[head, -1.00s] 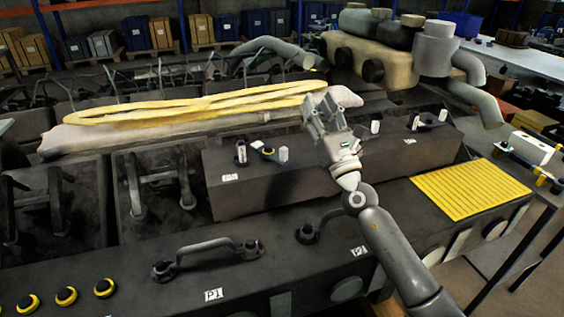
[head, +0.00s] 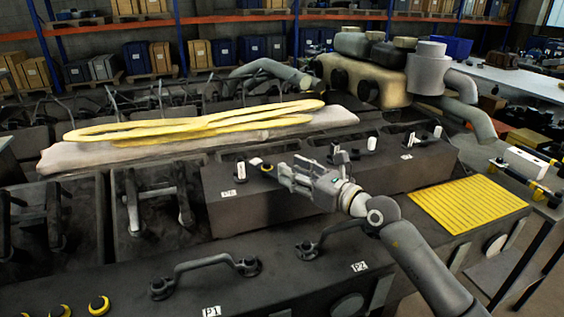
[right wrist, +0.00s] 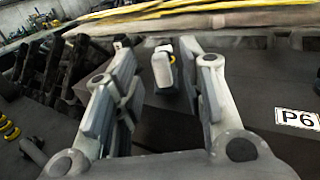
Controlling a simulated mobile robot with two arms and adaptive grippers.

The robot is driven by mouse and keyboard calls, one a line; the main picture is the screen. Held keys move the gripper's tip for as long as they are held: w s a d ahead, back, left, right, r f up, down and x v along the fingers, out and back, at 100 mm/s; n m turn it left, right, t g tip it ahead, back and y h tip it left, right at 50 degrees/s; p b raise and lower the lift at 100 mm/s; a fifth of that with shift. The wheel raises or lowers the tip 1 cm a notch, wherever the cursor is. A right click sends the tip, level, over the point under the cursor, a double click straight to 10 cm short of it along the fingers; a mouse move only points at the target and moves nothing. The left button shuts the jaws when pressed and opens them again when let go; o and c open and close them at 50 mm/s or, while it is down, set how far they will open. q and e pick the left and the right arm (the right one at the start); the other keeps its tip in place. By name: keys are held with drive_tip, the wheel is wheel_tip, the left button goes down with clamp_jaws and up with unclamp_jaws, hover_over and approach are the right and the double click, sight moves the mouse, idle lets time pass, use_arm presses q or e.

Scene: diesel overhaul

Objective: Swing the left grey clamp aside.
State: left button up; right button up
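The left grey clamp (head: 240,171) stands upright at the left end of the dark raised block, with a dark base. A yellow-ringed part (head: 267,167) is beside it. My right gripper (head: 284,175) is open and empty, pointing left over the block, its fingertips just right of the yellow ring. In the right wrist view a pale upright clamp piece (right wrist: 163,66) with a yellow ring shows between the open fingers (right wrist: 160,72), apart from both; I cannot tell the exact gap. My left gripper is not in view.
More pale clamp parts (head: 410,139) stand on the block's right end. A handle bar (head: 205,264) is on the front ledge. Yellow straps (head: 195,126) lie on a pale wrapped piece behind the block. A yellow ribbed mat (head: 470,205) is at right.

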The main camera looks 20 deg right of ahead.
drive_tip(key=shift+x, duration=2.2)
clamp_jaws()
drive_tip(key=h+p, duration=0.1)
drive_tip(key=p, duration=0.3)
drive_tip(key=m+t+h+p, duration=0.1)
drive_tip(key=p, duration=0.3)
drive_tip(key=shift+s+a+r+m, duration=0.15)
drive_tip(key=shift+a+r+m, duration=0.15)
drive_tip(key=shift+r, duration=0.05)
drive_tip(key=shift+f+h+p, duration=0.3)
drive_tip(key=shift+p, duration=0.4)
